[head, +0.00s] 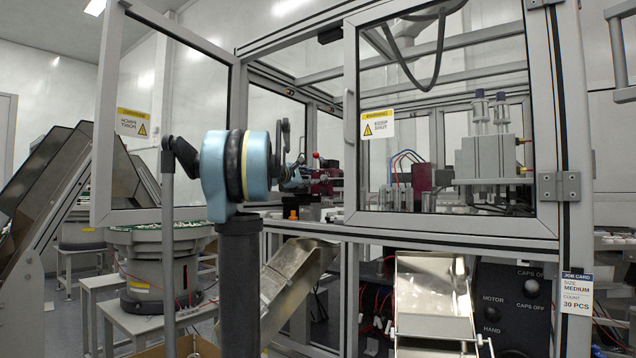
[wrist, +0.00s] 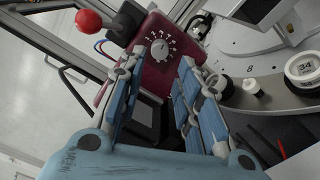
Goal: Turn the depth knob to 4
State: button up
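The depth knob (wrist: 160,50) is a small pale round dial with white numerals around it, on the face of a maroon box (wrist: 158,84). The pointer's number is too small to read surely. In the wrist view my gripper (wrist: 162,66) is open, its two blue-padded fingers on either side of the box face below the dial. The knob shows between the fingertips; I cannot tell whether they touch it. In the head view my gripper (head: 297,176) reaches through the open door bay to the maroon box (head: 327,184); the knob is hidden there.
A red ball-ended lever (wrist: 88,20) stands left of the box. At right is a round plate (wrist: 240,38) with a white ring part (wrist: 303,67). A framed door (head: 450,120) closes the cell's right front. A job card (head: 577,292) hangs on the frame.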

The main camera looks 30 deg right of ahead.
aim_at(322, 178)
jog(key=x, duration=0.7)
jog(key=shift+d, duration=0.15)
grip_shut()
